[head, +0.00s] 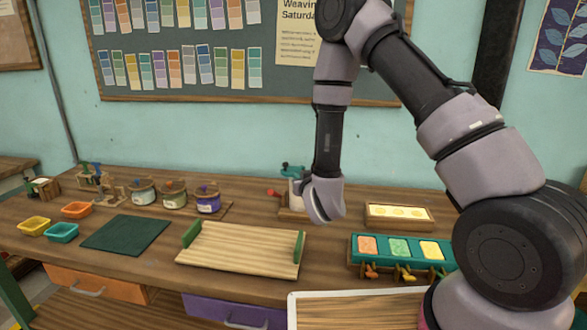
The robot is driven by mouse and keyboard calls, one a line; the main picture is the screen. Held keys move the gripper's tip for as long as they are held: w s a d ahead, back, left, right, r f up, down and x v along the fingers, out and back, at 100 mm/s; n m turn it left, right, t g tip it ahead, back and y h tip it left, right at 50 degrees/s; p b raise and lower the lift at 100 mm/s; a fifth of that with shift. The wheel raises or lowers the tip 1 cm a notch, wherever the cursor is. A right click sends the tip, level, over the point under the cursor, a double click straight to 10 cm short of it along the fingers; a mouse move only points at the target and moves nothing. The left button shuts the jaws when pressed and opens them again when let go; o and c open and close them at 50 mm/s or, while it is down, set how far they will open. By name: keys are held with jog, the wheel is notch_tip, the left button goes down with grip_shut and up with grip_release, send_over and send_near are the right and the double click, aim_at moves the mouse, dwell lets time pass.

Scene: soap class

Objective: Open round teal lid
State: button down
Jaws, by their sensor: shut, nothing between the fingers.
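A teal part (292,170) shows at the back of the table, just left of my wrist. It sits on top of a pale upright body (296,188), which stands on a wooden base (292,213) with a red knob (273,192) at its left. My wrist covers its right side, so I cannot tell whether the teal part is the round lid or whether it is open. My arm hangs down from above and its last visible link ends in front of this thing. My gripper's fingers are hidden behind the wrist.
Several small jars (174,196) stand at the back left. A slatted tray with green ends (240,248) lies in front. A teal holder with coloured blocks (353,247) and a wooden tray (400,224) are at the right. A dark green mat (125,235) lies left.

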aim_at(285, 165)
jog(key=x, duration=1.3)
jog(key=shift+a, duration=0.15)
